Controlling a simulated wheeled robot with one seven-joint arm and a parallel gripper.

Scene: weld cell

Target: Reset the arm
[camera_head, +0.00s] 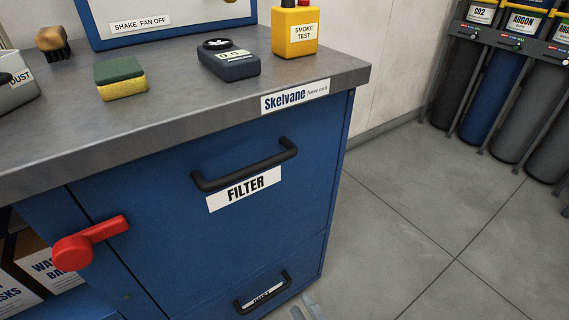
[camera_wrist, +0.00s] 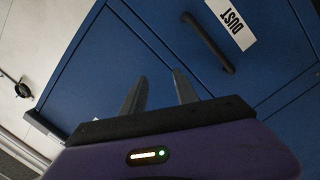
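My gripper (camera_wrist: 160,76) shows in the wrist view with its two grey fingers apart and nothing between them. In the head view, only the gripper's grey fingertips (camera_head: 306,308) show at the bottom edge, close to the right of the lower drawer's black handle (camera_head: 262,292). The rest of my arm is out of the head view. I cannot tell whether the fingers touch the cabinet.
The blue cabinet's FILTER front (camera_head: 225,235) has a black handle (camera_head: 245,166); a red lever (camera_head: 90,243) sticks out at left. The grey worktop (camera_head: 185,110) holds a sponge (camera_head: 120,78), a meter (camera_head: 229,60) and a yellow box (camera_head: 294,32). Gas cylinders (camera_head: 492,90) stand back right; floor between is clear.

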